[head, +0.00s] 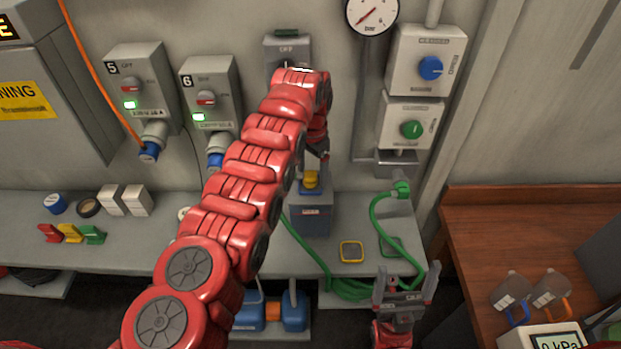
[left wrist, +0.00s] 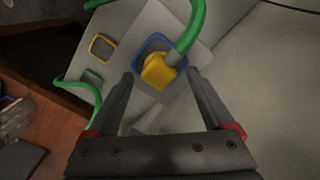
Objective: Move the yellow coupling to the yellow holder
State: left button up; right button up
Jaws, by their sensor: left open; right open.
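The yellow coupling (head: 311,179) sits in a blue-rimmed holder (head: 300,192) on top of a grey box on the bench. In the left wrist view the coupling (left wrist: 158,72) shows inside the blue square rim (left wrist: 138,58), and a green hose (left wrist: 190,30) arches down to it. A yellow-rimmed square holder (head: 351,251) lies empty on the bench top; it also shows in the left wrist view (left wrist: 91,47). My left gripper (head: 318,154) is open above the coupling, its fingers on either side in its wrist view. My right gripper (head: 405,287) is open and empty beyond the bench's front edge.
A green hose (head: 376,215) runs from a fitting at the right and coils near the front edge. Wall boxes (head: 210,85) and a gauge (head: 372,14) stand behind. Coloured blocks and tape rolls lie at left. A wooden table (head: 540,220) stands at right.

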pick_arm(q)
jog(key=shift+s+f, duration=0.1)
jog(key=shift+f, duration=0.55)
grip_shut()
